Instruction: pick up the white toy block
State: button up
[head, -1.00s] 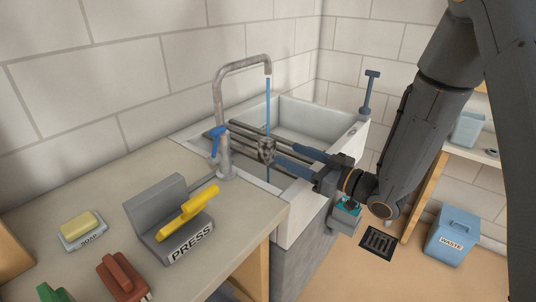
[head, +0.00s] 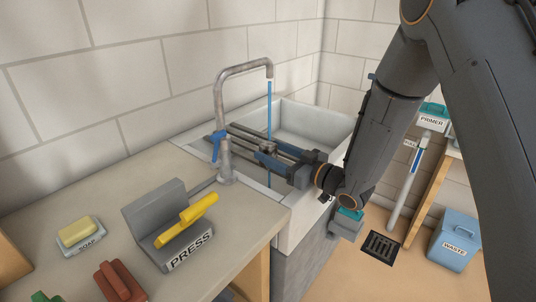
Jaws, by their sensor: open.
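I cannot make out a white toy block in view; the sink's inside is partly hidden by my arm and gripper. My gripper (head: 268,152) is over the white sink (head: 291,118), reaching left toward the tap (head: 223,150). Its blue-grey fingers look apart, and I see nothing held between them. A thin blue stream of water (head: 270,110) falls from the spout close to the fingertips. Grey bars (head: 245,132) lie around the fingers, and a small dark round thing shows near the tips; how these touch the gripper is unclear.
The counter at left holds a grey press (head: 150,222) with a yellow handle, soap (head: 78,231) on a dish and a red-brown block-like object (head: 120,282). A blue waste bin (head: 454,240) and a floor drain (head: 381,247) are at right. Clear counter lies behind the press.

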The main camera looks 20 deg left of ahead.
jog(key=c, duration=1.1)
jog(key=shift+c, duration=0.2)
jog(key=shift+r, duration=0.1)
